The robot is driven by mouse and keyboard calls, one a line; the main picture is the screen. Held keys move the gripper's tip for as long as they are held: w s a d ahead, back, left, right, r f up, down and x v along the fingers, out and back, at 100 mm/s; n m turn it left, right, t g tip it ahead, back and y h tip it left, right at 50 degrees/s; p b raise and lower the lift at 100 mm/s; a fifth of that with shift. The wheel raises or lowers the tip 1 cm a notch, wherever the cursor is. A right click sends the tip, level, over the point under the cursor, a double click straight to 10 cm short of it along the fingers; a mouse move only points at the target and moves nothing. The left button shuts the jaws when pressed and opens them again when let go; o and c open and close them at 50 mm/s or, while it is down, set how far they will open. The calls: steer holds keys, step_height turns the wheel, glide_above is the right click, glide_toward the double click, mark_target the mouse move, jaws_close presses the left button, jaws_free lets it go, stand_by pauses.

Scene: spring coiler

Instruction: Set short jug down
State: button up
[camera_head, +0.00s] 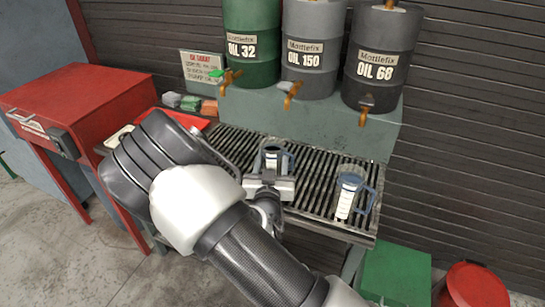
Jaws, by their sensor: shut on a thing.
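A jug (274,154) with a dark blue-grey rim and handle is at my gripper (270,172), over the slatted rack. My gripper is shut on this jug, and its body and arm hide the jug's lower part. I cannot tell whether the jug's base touches the slats. A second jug (349,193), pale with a blue handle and a marked scale, stands upright on the rack to the right, apart from my gripper. It looks like the taller one, though the held jug is partly hidden.
The slatted rack (318,176) has bare slats between the jugs. Behind it stand drums marked OIL 32 (250,45), OIL 150 (307,55) and OIL 68 (378,62), with taps jutting forward. A red cabinet (85,100) stands left. A green box (396,275) is lower right.

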steer(key=o, duration=0.7)
steer(key=shift+f, duration=0.15)
steer(key=o, duration=0.4)
steer(key=shift+o, duration=0.2)
